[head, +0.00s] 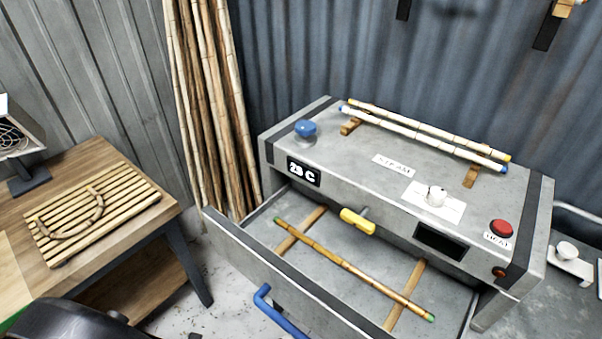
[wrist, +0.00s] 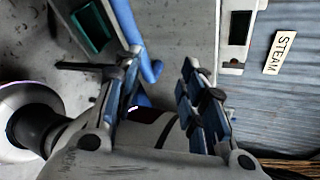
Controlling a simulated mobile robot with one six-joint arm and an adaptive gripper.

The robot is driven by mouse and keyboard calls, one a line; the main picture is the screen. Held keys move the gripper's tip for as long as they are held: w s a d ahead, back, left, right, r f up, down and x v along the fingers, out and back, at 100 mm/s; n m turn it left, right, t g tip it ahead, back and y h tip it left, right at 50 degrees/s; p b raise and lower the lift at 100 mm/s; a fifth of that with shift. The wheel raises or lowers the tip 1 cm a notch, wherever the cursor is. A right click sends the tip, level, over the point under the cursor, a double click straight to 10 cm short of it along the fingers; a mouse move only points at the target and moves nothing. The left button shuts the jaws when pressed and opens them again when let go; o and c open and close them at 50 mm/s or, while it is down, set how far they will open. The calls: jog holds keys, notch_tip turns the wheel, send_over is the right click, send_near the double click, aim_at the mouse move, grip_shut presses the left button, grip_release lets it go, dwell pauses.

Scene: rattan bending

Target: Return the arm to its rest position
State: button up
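My gripper (wrist: 160,62) shows in the wrist view with its two blue-padded fingers apart and nothing seen between them. It is not seen in the head view. A blue bar, seemingly the drawer handle (wrist: 124,20), passes behind the left finger; I cannot tell how far away it is. In the head view the blue handle (head: 277,314) is on the front of the steam box's drawer (head: 330,285). The drawer is pulled out, with one bamboo-like rattan pole (head: 345,262) lying across two wooden rests inside.
The grey steam box (head: 350,155) has two poles (head: 425,128) on top, a blue knob (head: 305,128), a yellow handle (head: 357,221) and a red button (head: 501,228). At left, a wooden table (head: 150,200) holds a slatted board (head: 95,215). Tall poles (head: 210,110) lean behind.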

jog(key=d+r+n+g+y+b, duration=0.1)
jog(key=d+r+n+y, duration=0.4)
jog(key=d+r+n, duration=0.4)
jog(key=d+r+n+g+y, duration=0.1)
jog(key=d+r+n+y, duration=0.5)
jog(key=n, duration=1.8)
jog(key=d+r, duration=0.4)
jog(key=shift+w+g+b, duration=0.35)
jog(key=shift+w+g, duration=0.05)
